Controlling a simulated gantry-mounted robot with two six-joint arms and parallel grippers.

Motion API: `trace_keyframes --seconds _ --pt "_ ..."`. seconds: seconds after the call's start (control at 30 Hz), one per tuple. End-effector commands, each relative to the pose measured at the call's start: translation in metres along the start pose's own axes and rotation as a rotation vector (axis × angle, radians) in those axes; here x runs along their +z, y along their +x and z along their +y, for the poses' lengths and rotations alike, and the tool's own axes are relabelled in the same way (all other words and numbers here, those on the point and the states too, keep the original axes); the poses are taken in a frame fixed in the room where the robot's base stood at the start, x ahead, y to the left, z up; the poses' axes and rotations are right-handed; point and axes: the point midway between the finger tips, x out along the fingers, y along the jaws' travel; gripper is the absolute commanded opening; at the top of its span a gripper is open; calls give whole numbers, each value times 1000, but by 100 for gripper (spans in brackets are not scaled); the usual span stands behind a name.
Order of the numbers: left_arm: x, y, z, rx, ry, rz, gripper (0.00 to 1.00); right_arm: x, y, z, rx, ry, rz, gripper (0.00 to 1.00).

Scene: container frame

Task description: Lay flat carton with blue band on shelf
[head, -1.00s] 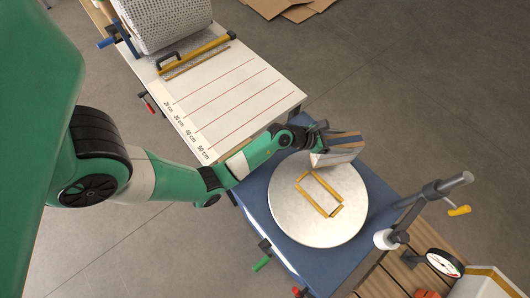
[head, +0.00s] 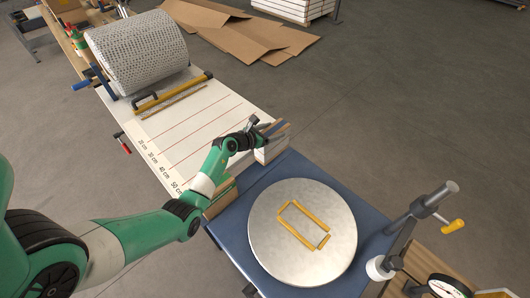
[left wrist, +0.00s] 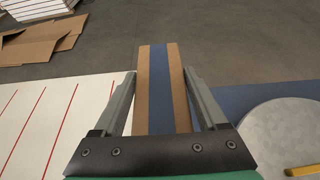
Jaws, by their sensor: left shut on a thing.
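My left gripper (head: 262,131) is shut on the carton (head: 272,150), which has white sides and a brown top edge with a blue band. In the left wrist view the carton (left wrist: 161,85) stands between the two fingers, its blue stripe running lengthwise between brown strips. In the head view it is upright at the far edge of the blue table, near the seam with the white table; I cannot tell whether it touches a surface. I cannot make out a shelf. My right gripper is not in view.
A round metal turntable (head: 270,262) with a yellow rectangular outline sits on the blue table (head: 325,175). A post with an arm (head: 410,225) stands at its right. The white ruled table (head: 205,120) carries a mesh roll (head: 135,50). Flat cardboard (head: 235,40) lies on the floor.

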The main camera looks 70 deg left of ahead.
Motion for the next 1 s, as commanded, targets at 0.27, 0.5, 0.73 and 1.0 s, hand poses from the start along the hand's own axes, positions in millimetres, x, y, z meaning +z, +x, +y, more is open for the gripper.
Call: trace_keyframes --seconds 0.27,0.5,0.73,1.0 --pt "-17 8 0 0 0 -3 0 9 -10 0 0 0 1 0" --pt "-44 19 0 1 0 -5 0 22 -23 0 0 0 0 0" --pt "-43 19 0 1 1 -5 0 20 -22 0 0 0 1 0" --pt "-46 19 0 0 1 -1 100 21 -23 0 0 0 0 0"
